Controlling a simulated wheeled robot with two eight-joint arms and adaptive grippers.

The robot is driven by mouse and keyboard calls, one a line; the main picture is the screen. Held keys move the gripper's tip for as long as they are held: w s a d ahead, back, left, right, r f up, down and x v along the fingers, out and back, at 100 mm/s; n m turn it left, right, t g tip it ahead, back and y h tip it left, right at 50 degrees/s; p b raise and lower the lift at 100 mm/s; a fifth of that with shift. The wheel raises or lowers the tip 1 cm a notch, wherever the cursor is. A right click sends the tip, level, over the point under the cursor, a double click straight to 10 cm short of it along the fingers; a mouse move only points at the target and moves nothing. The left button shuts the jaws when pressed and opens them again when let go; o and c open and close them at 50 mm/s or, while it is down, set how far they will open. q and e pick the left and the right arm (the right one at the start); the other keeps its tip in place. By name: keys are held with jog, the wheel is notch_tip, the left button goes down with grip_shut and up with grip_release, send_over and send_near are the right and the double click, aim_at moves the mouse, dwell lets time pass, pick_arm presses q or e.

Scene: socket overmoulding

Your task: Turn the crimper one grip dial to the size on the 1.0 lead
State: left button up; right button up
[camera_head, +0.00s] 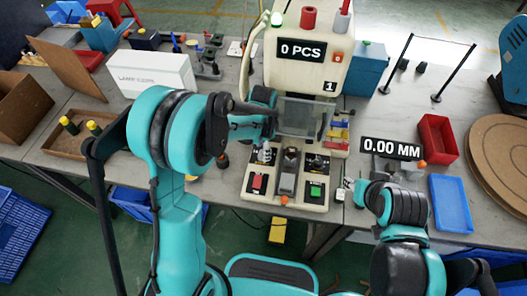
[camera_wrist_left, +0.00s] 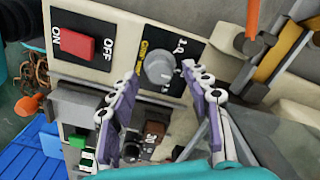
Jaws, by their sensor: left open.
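The grip dial (camera_wrist_left: 160,69) is a round grey knob on a black plate with white size marks and yellow lettering, seen in the left wrist view. A mark like 1.0 shows above right of it; its exact setting is too small to read. My left gripper (camera_wrist_left: 160,78) is open, its two purple fingers apart on either side of the dial in the picture; I cannot tell whether they touch it. In the head view my left gripper (camera_head: 268,124) is in front of the cream crimping machine (camera_head: 310,68), marked 1. My right gripper (camera_head: 360,190) is low at the right, its fingers unclear. I cannot pick out the 1.0 lead.
A red ON/OFF switch (camera_wrist_left: 74,46) sits beside the dial, with a green button (camera_wrist_left: 78,139) nearby. In the head view, a 0.00 MM display (camera_head: 391,148), a red bin (camera_head: 437,137) and a blue tray (camera_head: 450,203) stand right. A white box (camera_head: 150,72) stands left.

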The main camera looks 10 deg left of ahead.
pick_arm(q)
jog(key=shift+f, duration=0.5)
grip_shut()
jog(key=shift+n, duration=0.3)
jog(key=n, duration=0.5)
jog(key=shift+b, duration=0.4)
jog(key=n, duration=0.6)
jog(key=shift+n, duration=0.3)
